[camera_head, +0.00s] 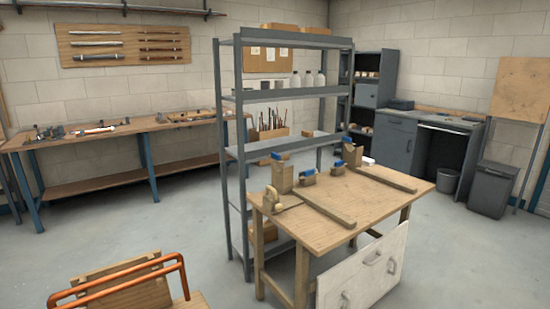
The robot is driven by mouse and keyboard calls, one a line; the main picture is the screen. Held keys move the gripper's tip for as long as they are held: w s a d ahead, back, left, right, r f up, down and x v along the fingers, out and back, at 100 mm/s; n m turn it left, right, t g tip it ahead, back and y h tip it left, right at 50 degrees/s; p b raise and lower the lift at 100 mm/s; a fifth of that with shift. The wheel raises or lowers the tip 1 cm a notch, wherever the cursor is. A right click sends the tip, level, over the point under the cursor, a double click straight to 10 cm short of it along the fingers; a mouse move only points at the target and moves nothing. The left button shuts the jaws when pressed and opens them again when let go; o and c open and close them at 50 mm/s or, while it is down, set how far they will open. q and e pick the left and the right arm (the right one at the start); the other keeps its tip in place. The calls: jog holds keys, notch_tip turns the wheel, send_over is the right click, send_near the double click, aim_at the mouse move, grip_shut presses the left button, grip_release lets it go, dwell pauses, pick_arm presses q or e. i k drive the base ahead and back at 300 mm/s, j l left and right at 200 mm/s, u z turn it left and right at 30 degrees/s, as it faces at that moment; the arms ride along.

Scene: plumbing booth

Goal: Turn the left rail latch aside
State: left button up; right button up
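A wooden workbench (345,220) stands right of the middle. Two long wooden rails lie on its top: a left rail (322,207) and a right rail (388,179). Several small blocks with blue parts stand near their far ends, among them one by the left rail (309,177) and one by the right rail (338,168). A tan piece with a dark part (271,200) sits at the bench's left corner. I cannot tell which of these small parts is the left rail latch, or how it is turned. Neither of my grippers is in view.
A tall grey shelf (240,155) stands close behind the bench. A white panel with handles (363,270) hangs at its front. An orange bent pipe (118,277) over wooden boards is at the lower left. Grey floor (130,225) is clear left of the shelf.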

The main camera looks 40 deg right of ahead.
aim_at(277, 157)
jog(key=i+l+z, duration=0.1)
jog(key=l, duration=0.4)
jog(key=i+l+z, duration=0.1)
jog(key=i+l, duration=0.25)
jog(key=l, duration=0.15)
jog(key=i+l+z, duration=0.1)
jog(key=i+l, duration=0.15)
jog(key=l, duration=0.2)
jog(key=i+l+z, duration=0.1)
jog(key=i+l, duration=0.15)
jog(key=l, duration=0.2)
